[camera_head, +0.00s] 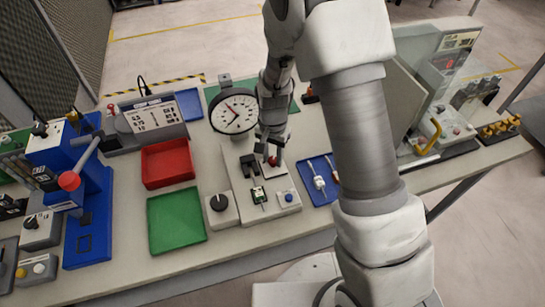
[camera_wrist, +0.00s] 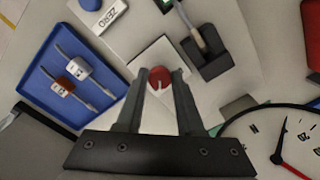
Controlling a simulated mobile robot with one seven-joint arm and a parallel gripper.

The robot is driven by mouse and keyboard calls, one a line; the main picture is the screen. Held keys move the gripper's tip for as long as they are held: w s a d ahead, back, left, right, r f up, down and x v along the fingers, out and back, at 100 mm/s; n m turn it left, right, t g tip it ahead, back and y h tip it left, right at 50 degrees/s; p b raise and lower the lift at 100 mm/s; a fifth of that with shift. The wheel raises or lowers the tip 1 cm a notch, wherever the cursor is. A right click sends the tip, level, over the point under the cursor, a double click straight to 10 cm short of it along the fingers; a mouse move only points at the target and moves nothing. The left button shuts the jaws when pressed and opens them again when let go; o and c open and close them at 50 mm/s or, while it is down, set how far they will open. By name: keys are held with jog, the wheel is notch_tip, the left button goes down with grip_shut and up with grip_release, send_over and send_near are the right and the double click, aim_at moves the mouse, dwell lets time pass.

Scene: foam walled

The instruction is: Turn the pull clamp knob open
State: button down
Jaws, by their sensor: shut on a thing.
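The red round knob (camera_wrist: 160,76) stands on a light square plate (camera_wrist: 150,55) in the wrist view. My gripper (camera_wrist: 157,84) comes at it from above, with one finger on each side, shut on the knob. In the head view my gripper (camera_head: 269,152) is over the same fixture, and a little of the red knob (camera_head: 273,161) shows below the fingers. The knob's lower part and any turn mark are hidden or too small to tell. A black clamp block (camera_wrist: 207,55) stands beside the plate, with a cable or pin at it.
A dial gauge (camera_head: 234,112) stands close behind my gripper. Red (camera_head: 168,177) and green (camera_head: 163,238) trays lie further left.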

jog(key=n+b, duration=0.2)
jog(key=n, duration=0.2)
jog(key=shift+f, duration=0.1)
jog(key=n+b, duration=0.1)
jog(key=n, duration=0.3)
jog(key=shift+d, duration=0.1)
jog(key=n+b, duration=0.1)
jog(key=n, duration=0.3)
jog(key=shift+n, duration=2.1)
jog(key=c, duration=0.5)
grip_release()
